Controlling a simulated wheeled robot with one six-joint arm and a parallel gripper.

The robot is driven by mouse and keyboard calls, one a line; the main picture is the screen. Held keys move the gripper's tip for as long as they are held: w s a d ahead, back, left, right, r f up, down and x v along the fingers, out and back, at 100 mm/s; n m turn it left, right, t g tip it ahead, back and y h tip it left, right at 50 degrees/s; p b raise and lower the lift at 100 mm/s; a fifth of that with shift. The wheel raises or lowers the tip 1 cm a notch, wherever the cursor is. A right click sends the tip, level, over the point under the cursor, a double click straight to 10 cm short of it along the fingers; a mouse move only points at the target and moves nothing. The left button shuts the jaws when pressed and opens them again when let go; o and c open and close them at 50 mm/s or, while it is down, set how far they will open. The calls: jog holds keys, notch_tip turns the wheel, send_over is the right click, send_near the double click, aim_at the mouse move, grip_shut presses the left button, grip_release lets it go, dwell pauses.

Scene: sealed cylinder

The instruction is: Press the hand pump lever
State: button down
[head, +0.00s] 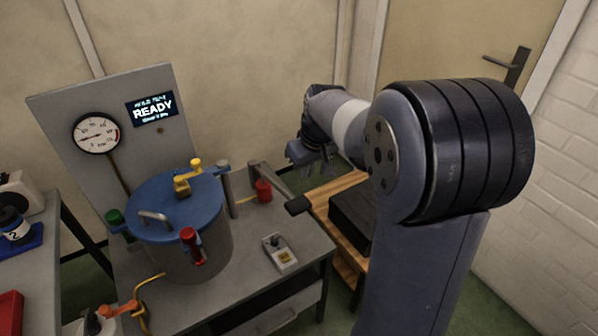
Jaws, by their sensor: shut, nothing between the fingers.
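The hand pump lever seems to be the dark bar that ends in a black grip (297,206), sticking out over the right edge of the grey workbench (235,285). It slopes down to the right from a grey post behind the cylinder. My gripper (314,168) is above and slightly right of the black grip in the picture, apart from it as far as I can see. It is shut and empty, partly hidden by my own wrist. The blue-lidded cylinder (150,190) stands on the bench to the left of the lever.
A red-knobbed part (264,191) sits by the lever's base. A small control box (280,254) lies on the front of the bench. A panel with a gauge (96,133) and a screen reading READY (152,110) stands behind. A black case (352,218) rests on a wooden table (322,208) at right.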

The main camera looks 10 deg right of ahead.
jog(key=shift+w+r, duration=0.4)
jog(key=shift+w, duration=0.1)
send_near(298, 202)
jog(key=x, duration=0.5)
jog(key=shift+w+f+p, duration=0.15)
jog(key=shift+w+p, duration=0.05)
jog(key=shift+p, duration=0.2)
jog(key=shift+f, duration=0.6)
